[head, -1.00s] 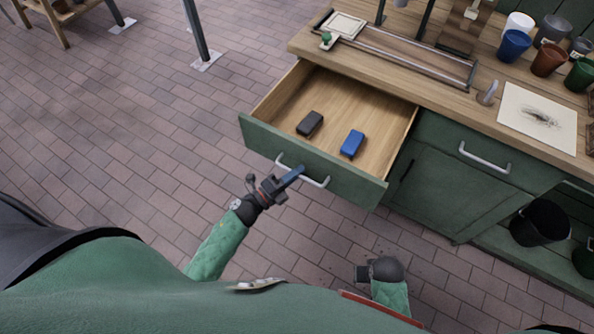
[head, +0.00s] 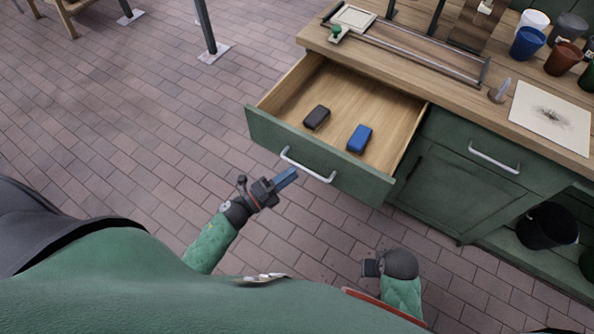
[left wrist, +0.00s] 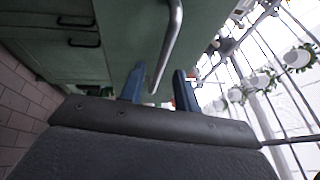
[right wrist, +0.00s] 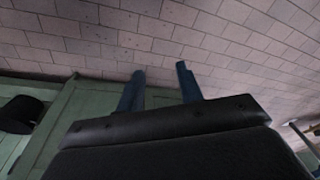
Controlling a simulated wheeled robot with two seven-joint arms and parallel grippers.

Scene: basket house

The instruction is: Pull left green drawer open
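The left green drawer (head: 330,160) is pulled out from the workbench, its wooden inside showing a black block (head: 316,117) and a blue block (head: 360,138). Its silver handle (head: 306,166) is on the front; the handle also shows in the left wrist view (left wrist: 170,45).
A second green drawer (head: 490,150) is shut to the right, above a cabinet door (head: 440,190). A black bucket (head: 546,226) stands on the lower shelf. Cups and a paper sheet (head: 550,117) lie on the benchtop (head: 470,100).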

